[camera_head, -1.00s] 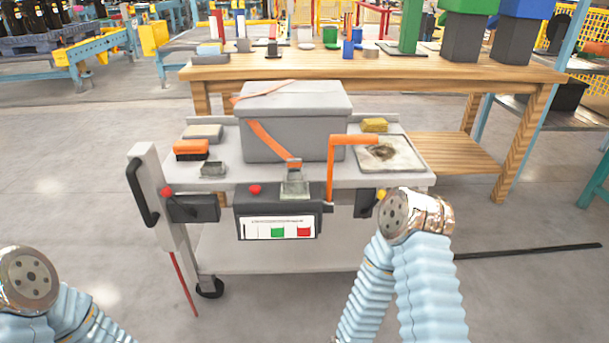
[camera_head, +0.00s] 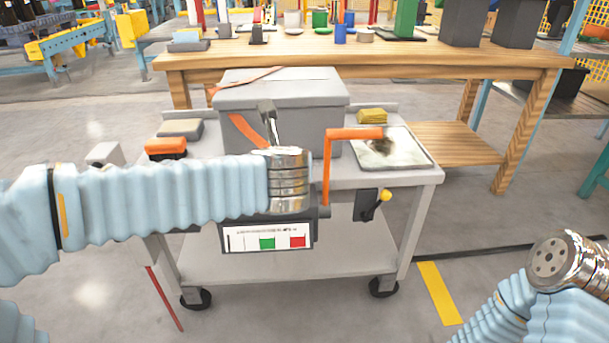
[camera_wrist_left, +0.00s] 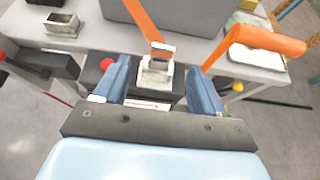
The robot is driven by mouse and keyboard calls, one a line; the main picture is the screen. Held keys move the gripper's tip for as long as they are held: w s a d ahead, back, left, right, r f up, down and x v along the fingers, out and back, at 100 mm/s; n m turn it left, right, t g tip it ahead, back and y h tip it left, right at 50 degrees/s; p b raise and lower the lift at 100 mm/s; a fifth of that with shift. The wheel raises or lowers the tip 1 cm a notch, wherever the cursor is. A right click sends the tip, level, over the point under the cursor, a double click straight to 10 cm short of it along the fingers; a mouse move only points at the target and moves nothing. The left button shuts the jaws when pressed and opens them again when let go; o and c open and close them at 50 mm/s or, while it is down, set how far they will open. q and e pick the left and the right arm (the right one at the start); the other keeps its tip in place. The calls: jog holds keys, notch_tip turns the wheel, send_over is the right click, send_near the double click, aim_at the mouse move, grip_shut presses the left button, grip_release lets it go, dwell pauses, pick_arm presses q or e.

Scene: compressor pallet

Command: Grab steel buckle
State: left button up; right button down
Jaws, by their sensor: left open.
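The steel buckle (camera_wrist_left: 162,51) is a small metal piece at the lower end of the orange strap (camera_wrist_left: 140,20) in the left wrist view. It sits just above a pale metal block (camera_wrist_left: 156,75) at the cart's front edge. My left gripper (camera_wrist_left: 158,68) is open, with one blue finger on each side of the block and the buckle a little beyond the fingertips. Nothing is between the fingers in its grasp. In the head view my left wrist hides the buckle. My right arm's metal joint shows at lower right, but its gripper does not.
A grey lidded box (camera_head: 290,105) stands on the cart (camera_head: 400,182). An orange L-shaped handle (camera_head: 328,165) rises right of the gripper. An orange brush (camera_head: 166,147), a yellow sponge (camera_head: 372,116) and a stained plate (camera_head: 408,152) lie around. A wooden bench (camera_head: 400,68) stands behind.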

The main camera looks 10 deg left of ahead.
pick_arm(q)
jog(key=x, duration=0.4)
jog(key=b+x, duration=0.1)
jog(key=x, duration=0.3)
jog(key=f+x, duration=0.1)
jog(key=x, duration=0.3)
jog(key=shift+s+d, duration=0.2)
jog(key=shift+d, duration=0.2)
jog(key=shift+w+a+f, duration=0.15)
jog(key=shift+w+f, duration=0.05)
jog(key=shift+w, duration=0.15)
jog(key=c, duration=1.1)
